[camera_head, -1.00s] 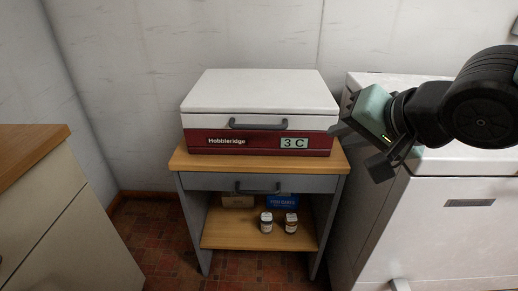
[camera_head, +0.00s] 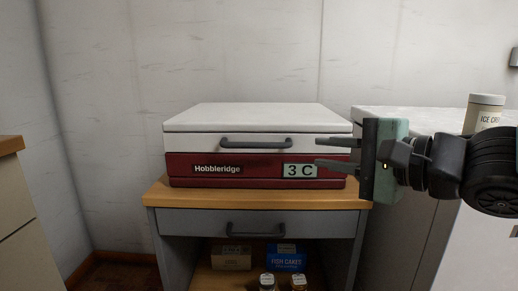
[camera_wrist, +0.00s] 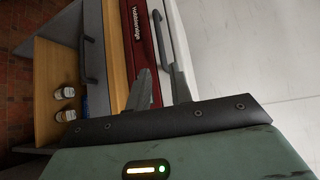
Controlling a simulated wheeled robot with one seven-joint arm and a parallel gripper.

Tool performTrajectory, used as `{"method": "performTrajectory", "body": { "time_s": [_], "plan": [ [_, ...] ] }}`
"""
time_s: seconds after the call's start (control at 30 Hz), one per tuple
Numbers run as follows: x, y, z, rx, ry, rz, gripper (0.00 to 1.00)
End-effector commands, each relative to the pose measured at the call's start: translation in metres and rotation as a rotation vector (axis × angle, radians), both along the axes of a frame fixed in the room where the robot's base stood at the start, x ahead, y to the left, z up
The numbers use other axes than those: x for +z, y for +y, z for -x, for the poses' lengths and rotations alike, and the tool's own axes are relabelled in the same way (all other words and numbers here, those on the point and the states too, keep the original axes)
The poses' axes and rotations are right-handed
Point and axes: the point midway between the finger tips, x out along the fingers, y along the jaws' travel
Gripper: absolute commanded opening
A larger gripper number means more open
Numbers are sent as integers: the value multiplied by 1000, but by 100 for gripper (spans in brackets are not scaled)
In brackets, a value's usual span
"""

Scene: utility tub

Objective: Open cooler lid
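The cooler (camera_head: 232,157) is a red box with a shut white lid (camera_head: 200,117), standing on a small wood-topped table. A grey bar handle (camera_head: 256,143) runs along the front of the lid; it also shows in the wrist view (camera_wrist: 160,35). My gripper (camera_head: 318,152) is open and empty, its fingers pointing left in the head view. The fingers lie near the right end of the cooler's front, to the right of the lid handle and apart from it. In the wrist view both fingers (camera_wrist: 161,80) point up toward the cooler's front.
The table (camera_head: 260,195) has a grey drawer with a handle (camera_head: 255,230) and a shelf with boxes (camera_head: 286,258) and small jars (camera_head: 267,281). A white chest (camera_head: 440,110) carrying an ice cream tub (camera_head: 484,112) stands right. A cabinet (camera_head: 20,220) stands left.

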Motion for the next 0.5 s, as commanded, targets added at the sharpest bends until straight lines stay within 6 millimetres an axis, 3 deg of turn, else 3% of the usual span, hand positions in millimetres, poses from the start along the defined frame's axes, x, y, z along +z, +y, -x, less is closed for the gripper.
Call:
{"method": "performTrajectory", "body": {
  "time_s": [0.5],
  "plan": [
    [1, 28, -29, 6, 8, -7, 22]
  ]
}}
